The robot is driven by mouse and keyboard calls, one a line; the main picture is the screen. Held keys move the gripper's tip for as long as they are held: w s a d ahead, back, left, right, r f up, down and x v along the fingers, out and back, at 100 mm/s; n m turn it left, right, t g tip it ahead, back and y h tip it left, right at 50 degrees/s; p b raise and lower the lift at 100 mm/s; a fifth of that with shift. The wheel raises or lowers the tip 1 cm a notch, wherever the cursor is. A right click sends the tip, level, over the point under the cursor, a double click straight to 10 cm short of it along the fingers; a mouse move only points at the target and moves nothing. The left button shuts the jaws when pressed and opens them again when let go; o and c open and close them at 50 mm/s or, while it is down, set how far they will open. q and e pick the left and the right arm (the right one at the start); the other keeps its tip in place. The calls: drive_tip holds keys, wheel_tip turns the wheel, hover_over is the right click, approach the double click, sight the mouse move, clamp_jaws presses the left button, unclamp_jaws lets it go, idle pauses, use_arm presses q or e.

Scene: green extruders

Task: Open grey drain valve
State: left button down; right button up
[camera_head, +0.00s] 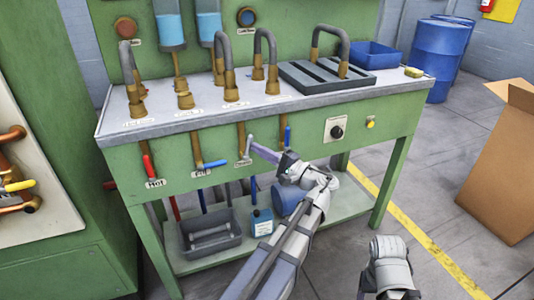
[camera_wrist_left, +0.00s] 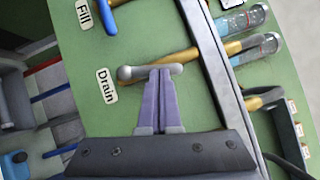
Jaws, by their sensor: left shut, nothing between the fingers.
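The grey drain valve (camera_head: 247,147) is a small lever on a brass pipe on the green front panel, just above the "Drain" label (camera_head: 243,163). In the left wrist view its grey handle (camera_wrist_left: 135,73) lies across the picture beside the "Drain" label (camera_wrist_left: 107,86). My left gripper (camera_head: 254,149) has purple fingers, shut together with nothing between them. In the left wrist view its fingertips (camera_wrist_left: 159,72) are at the handle, close to or touching it; I cannot tell which. Of my right arm only a pale link shows at lower right; its gripper is out of view.
The blue fill valve (camera_head: 210,165) and the red hot valve (camera_head: 149,167) sit to the left. A blue handle (camera_head: 288,137) and a black knob (camera_head: 337,132) are to the right.

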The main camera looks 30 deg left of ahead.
idle(0.3)
use_arm(q)
drive_tip(key=n+p, duration=0.1)
drive_tip(key=s+a+n+h+p, duration=0.1)
drive_tip(key=p, duration=0.1)
drive_tip(key=shift+r+g, duration=0.3)
drive_tip(key=shift+r, duration=0.1)
use_arm(e)
wheel_tip(320, 180, up, 3)
drive_tip(key=shift+r, duration=0.1)
use_arm(q)
drive_tip(key=shift+d, duration=0.15)
